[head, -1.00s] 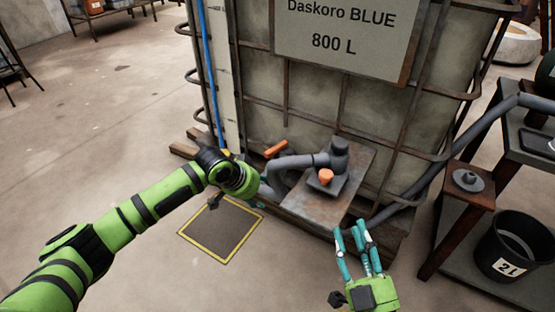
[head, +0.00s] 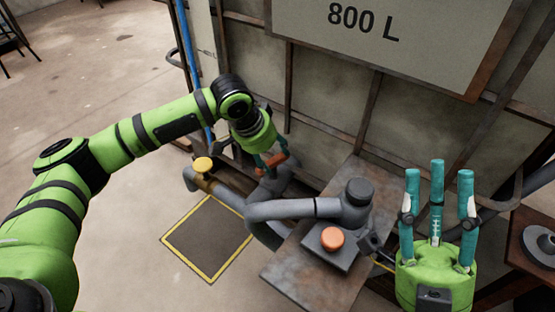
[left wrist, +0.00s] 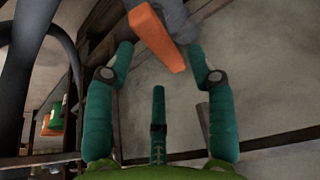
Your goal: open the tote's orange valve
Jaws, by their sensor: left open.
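The tote's orange valve handle (head: 270,162) is a flat bar on a grey fitting low at the tote's front. My left gripper (head: 269,150) is at the handle, its teal fingers apart. In the left wrist view the orange handle (left wrist: 157,40) lies between the two outer fingertips, with a visible gap to each. I see no grip on it. Part of the handle is hidden behind the fingers in the head view. My right gripper (head: 438,175) is at the right with its teal fingers spread and pointing up, empty.
The caged tote (head: 325,110) with its "800 L" sign stands behind. A grey pump with an orange knob (head: 332,239) sits on a rusty plate (head: 300,277), right of the handle. A yellow-capped pipe (head: 203,165) is at the left. A yellow-edged floor square (head: 207,238) lies in front.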

